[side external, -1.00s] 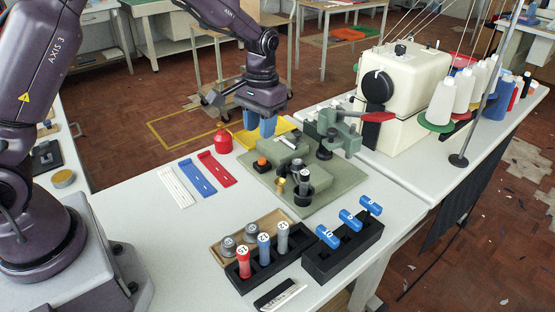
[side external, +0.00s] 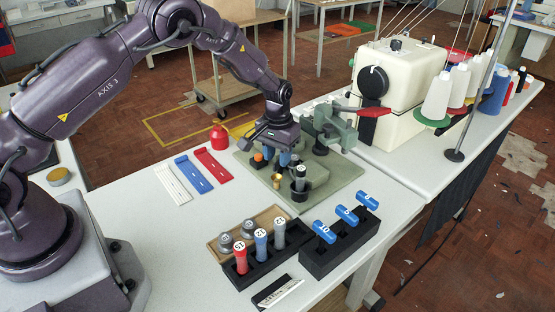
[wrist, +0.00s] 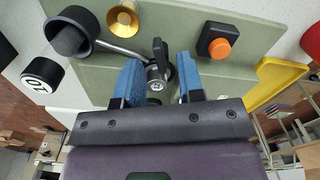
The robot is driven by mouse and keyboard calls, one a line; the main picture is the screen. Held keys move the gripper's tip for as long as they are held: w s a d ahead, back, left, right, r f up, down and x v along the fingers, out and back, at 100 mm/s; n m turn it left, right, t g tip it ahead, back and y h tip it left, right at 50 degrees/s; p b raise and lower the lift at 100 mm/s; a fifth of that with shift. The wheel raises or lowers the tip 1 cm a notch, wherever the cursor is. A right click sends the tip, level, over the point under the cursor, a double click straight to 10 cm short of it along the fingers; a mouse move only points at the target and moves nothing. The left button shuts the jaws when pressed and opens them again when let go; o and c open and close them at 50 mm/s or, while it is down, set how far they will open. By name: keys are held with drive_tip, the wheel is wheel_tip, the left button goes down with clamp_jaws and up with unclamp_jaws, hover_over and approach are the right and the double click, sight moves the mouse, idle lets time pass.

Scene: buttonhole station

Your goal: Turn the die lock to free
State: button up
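My gripper (side external: 284,158) points down over the grey-green fixture plate (side external: 338,180). In the wrist view its two blue fingers (wrist: 160,84) stand apart, one on each side of a small dark upright piece (wrist: 160,50) that looks like the lock's handle. A silver, numbered cylinder end (wrist: 155,76) shows just below that piece, also between the fingers. I see a gap on both sides and cannot tell any contact. In the side view my wrist and fingers hide this piece. I cannot read the lock's setting.
An orange button (wrist: 219,48) sits right of the fingers in the wrist view. A brass cup (wrist: 123,18) and a black cup (wrist: 70,30) with a metal rod are at left. A green press (side external: 330,125) stands behind my gripper. Racks (side external: 340,245) hold numbered pieces in front.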

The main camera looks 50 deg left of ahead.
drive_tip(key=shift+f, duration=0.9)
drive_tip(key=shift+c, duration=0.4)
clamp_jaws()
drive_tip(key=shift+n, duration=0.3)
drive_tip(key=n, duration=0.3)
drive_tip(key=shift+w+d+r+n, duration=0.1)
drive_tip(key=shift+d+n, duration=0.1)
drive_tip(key=shift+n, duration=0.1)
drive_tip(key=n, duration=0.3)
drive_tip(key=shift+w+d+n, duration=0.15)
drive_tip(key=shift+n, duration=0.15)
drive_tip(key=n, duration=0.6)
drive_tip(key=shift+w, duration=0.3)
drive_tip(key=shift+n, duration=0.3)
